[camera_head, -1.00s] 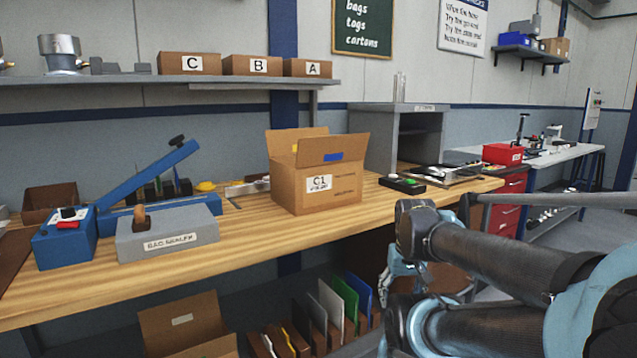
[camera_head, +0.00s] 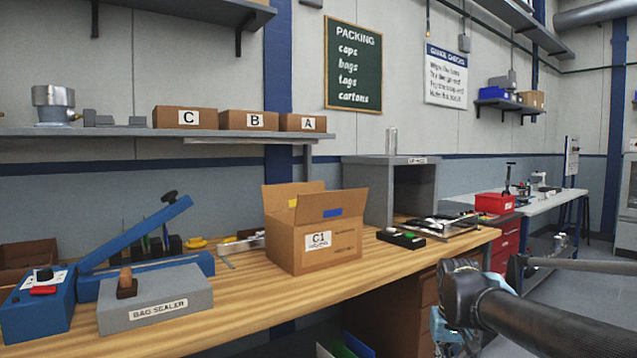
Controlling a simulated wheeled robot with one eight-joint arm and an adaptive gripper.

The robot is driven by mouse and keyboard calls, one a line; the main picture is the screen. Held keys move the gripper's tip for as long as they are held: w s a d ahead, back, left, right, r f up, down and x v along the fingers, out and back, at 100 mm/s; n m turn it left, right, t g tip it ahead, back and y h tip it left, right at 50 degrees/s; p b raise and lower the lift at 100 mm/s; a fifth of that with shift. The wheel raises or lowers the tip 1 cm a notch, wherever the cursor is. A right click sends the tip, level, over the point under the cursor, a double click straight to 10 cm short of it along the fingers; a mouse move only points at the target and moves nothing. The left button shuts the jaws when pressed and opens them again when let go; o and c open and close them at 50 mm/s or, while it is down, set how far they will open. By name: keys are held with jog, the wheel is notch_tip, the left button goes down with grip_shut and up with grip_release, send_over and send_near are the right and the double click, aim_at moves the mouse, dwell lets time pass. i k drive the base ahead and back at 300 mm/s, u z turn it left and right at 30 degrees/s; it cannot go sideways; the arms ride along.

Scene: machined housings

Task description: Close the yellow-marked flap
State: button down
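An open cardboard carton (camera_head: 340,248) marked C1 stands upright on the wooden bench. Its yellow-marked flap (camera_head: 279,192) stands raised at the back left, with the yellow patch partly hidden behind the front flap. The blue-marked flap (camera_head: 352,203) on the near side is also up and tilts outward. The inside of the carton is hidden. My gripper (camera_head: 445,334) hangs below and right of the carton, past the bench's front edge, apart from it. It is partly cut off and hidden by my arm, so its fingers are not clear.
The grey bag sealer (camera_head: 152,290) and a blue lever press (camera_head: 137,236) stand left of the carton. A black button box (camera_head: 400,238) and a grey open cabinet (camera_head: 390,180) are to its right. Bare bench top (camera_head: 262,300) lies in front of the carton.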

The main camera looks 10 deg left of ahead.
aim_at(280, 197)
jog(key=z, duration=0.6)
jog(key=i, duration=0.4)
jog(key=u, duration=1.65)
